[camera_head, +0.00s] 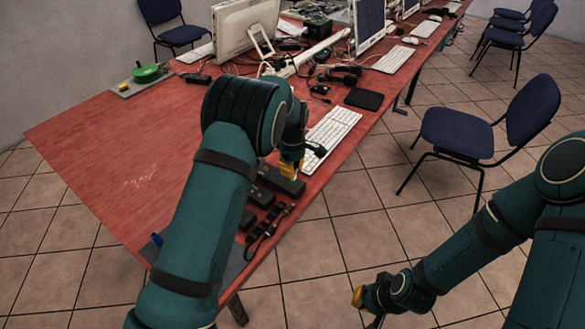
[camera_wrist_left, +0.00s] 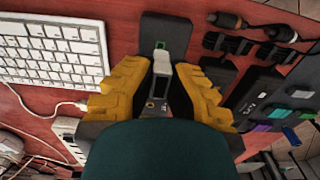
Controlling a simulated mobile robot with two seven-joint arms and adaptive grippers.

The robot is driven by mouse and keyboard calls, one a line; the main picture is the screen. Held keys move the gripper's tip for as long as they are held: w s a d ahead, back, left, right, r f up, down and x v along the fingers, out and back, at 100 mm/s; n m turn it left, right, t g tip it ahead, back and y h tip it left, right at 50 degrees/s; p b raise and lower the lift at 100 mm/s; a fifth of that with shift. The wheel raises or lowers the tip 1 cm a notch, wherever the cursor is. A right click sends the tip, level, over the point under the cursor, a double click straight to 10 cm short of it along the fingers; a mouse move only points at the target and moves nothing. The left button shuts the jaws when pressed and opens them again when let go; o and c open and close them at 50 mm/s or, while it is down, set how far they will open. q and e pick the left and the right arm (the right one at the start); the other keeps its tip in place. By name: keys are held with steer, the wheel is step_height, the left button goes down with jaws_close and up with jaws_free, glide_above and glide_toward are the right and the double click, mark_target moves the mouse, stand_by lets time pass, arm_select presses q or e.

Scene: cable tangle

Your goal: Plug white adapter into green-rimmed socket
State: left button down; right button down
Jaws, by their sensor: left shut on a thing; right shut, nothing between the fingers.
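My left gripper (camera_wrist_left: 160,74) has its yellow fingers shut on a pale adapter (camera_wrist_left: 158,88), which points away from the wrist. Just beyond its tip, a green-rimmed socket (camera_wrist_left: 159,45) sits on a dark box (camera_wrist_left: 168,28). The adapter's tip appears close to the socket; I cannot tell whether they touch. In the head view, my left gripper (camera_head: 291,167) is over the dark box (camera_head: 281,181) near the table's right edge, and the adapter and socket are too small or hidden to make out. My right gripper (camera_head: 366,299) is shut and empty, low over the floor.
A white keyboard (camera_head: 331,137) lies just beyond my left gripper on the red table (camera_head: 110,150). Dark strips and cables (camera_wrist_left: 252,46) lie beside the box. Monitors (camera_head: 245,27) and clutter fill the far end. A blue chair (camera_head: 458,130) stands right of the table.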

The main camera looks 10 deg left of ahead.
arm_select(q)
steer(key=shift+f+b, duration=0.5)
steer(key=shift+f, duration=0.65)
stand_by(0.4)
steer(key=c, duration=1)
jaws_free()
steer(key=shift+c, duration=0.2)
steer(key=shift+r, duration=0.1)
